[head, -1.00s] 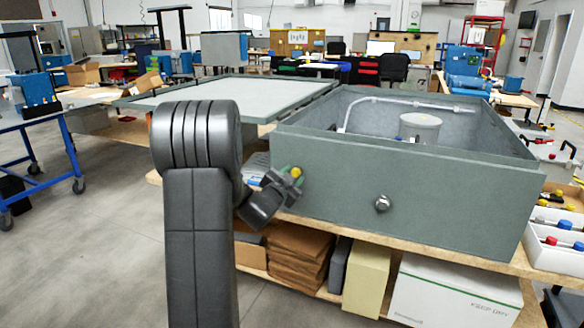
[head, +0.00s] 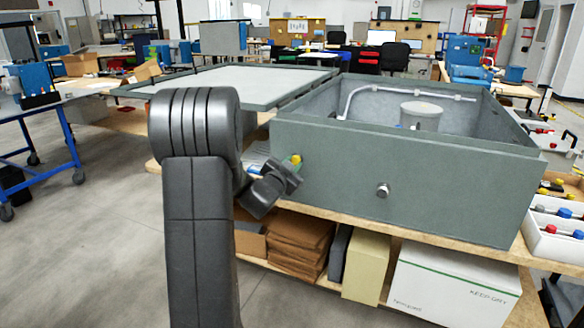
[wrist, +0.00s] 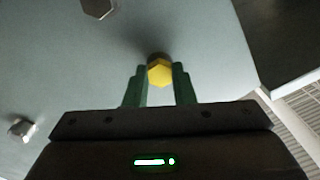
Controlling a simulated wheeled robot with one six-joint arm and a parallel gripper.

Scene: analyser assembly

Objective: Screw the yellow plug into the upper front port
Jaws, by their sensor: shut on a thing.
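The yellow plug (wrist: 159,72) has a hex head and sits between the two green fingers of my gripper (wrist: 159,86) in the wrist view. The fingers are shut on it. A dark brownish ring shows just behind the head, against the grey-green panel (wrist: 220,55). How deep the plug sits in the port is hidden. In the head view the plug (head: 296,159) shows as a small yellow spot at the upper left of the front wall of the grey-green case (head: 340,160), with my gripper (head: 291,164) against it from the left.
A metal hex fitting (head: 383,190) sticks out of the front wall. The wrist view shows two metal fittings, one at the top (wrist: 98,8) and one at the left (wrist: 20,128). A white bin (head: 550,245) with coloured plugs stands at the right. Boxes (head: 455,285) lie below the bench.

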